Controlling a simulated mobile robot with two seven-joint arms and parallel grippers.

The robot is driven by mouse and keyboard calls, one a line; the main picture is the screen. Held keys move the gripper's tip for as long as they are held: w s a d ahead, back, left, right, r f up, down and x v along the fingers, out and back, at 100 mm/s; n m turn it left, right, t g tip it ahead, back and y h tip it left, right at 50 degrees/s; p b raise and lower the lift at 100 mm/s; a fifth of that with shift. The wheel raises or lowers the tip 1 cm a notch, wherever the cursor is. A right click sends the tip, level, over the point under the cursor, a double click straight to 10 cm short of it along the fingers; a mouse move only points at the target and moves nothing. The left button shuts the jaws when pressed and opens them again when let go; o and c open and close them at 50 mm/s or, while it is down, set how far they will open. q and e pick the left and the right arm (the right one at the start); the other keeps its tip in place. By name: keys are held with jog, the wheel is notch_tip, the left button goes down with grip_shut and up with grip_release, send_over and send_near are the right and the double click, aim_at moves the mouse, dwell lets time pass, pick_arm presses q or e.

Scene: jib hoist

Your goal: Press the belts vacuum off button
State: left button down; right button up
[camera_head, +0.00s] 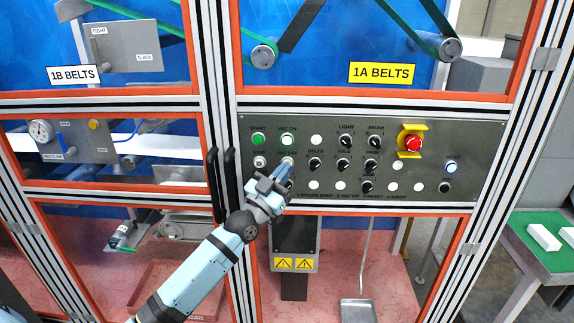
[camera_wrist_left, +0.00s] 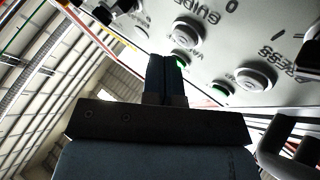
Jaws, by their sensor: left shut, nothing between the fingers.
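In the left wrist view the shut fingers (camera_wrist_left: 166,62) point up at the panel (camera_wrist_left: 225,50), beside pale round buttons and green ones. My right gripper is not in view.
The green START button (camera_head: 258,140) and pale STOP button (camera_head: 259,162) sit left of the vacuum buttons. Several black knobs are close on the right, and a red emergency stop (camera_head: 413,143) is farther right. Black door handles (camera_head: 213,183) stand out left of the panel.

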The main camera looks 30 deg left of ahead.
pick_arm(q)
jog(key=shift+w+a, duration=0.2)
jog(key=shift+w, duration=0.2)
jog(key=shift+w+a, duration=0.25)
jog(key=shift+w, duration=0.1)
dwell(0.8)
jog(key=shift+s, duration=0.1)
jog(key=shift+s+d+p, duration=0.35)
jog(key=shift+s+d, duration=0.1)
jog(key=shift+s, duration=0.2)
jog(key=s+d, duration=0.1)
jog(key=s+p, duration=0.1)
jog(key=s, duration=0.1)
jog(key=s+d+p, duration=0.1)
jog(key=shift+s+d, duration=0.15)
jog(key=shift+d, duration=0.15)
dwell(0.3)
